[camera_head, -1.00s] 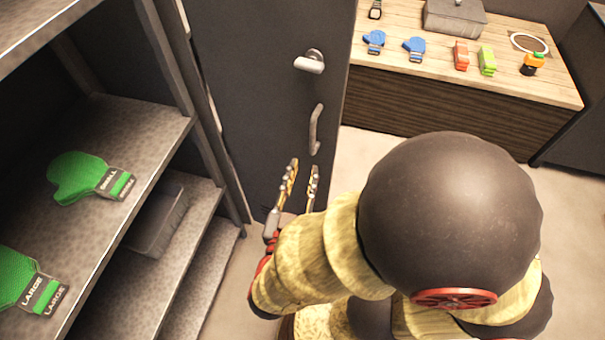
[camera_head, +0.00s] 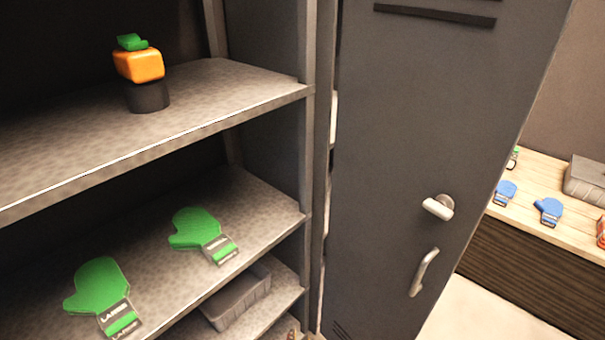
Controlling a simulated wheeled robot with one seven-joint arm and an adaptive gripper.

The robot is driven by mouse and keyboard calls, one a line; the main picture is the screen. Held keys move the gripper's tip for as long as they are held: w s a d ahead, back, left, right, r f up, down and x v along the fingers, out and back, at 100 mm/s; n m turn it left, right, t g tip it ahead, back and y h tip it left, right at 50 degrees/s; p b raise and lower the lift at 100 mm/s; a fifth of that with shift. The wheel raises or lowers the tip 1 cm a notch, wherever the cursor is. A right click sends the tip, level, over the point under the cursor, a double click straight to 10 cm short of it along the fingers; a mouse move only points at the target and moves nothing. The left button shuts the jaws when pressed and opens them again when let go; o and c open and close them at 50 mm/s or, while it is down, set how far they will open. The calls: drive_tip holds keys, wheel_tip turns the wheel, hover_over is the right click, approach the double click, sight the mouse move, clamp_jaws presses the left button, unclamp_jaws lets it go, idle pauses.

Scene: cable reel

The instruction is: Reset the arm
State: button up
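My arm is out of the picture in the head view now. A small brownish sliver (camera_head: 292,335) at the bottom edge, by the lower shelf, may be a tip of my gripper, but it is too small to tell. Whether the gripper is open or holds anything cannot be seen.
A metal shelf rack (camera_head: 150,140) at left bears an orange and black item with a green top (camera_head: 140,70), green mitts (camera_head: 200,235) and a grey bin (camera_head: 237,297). A dark locker door (camera_head: 410,130) has a handle (camera_head: 424,272). A wooden table (camera_head: 530,170) at right bears blue mitts (camera_head: 548,210).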

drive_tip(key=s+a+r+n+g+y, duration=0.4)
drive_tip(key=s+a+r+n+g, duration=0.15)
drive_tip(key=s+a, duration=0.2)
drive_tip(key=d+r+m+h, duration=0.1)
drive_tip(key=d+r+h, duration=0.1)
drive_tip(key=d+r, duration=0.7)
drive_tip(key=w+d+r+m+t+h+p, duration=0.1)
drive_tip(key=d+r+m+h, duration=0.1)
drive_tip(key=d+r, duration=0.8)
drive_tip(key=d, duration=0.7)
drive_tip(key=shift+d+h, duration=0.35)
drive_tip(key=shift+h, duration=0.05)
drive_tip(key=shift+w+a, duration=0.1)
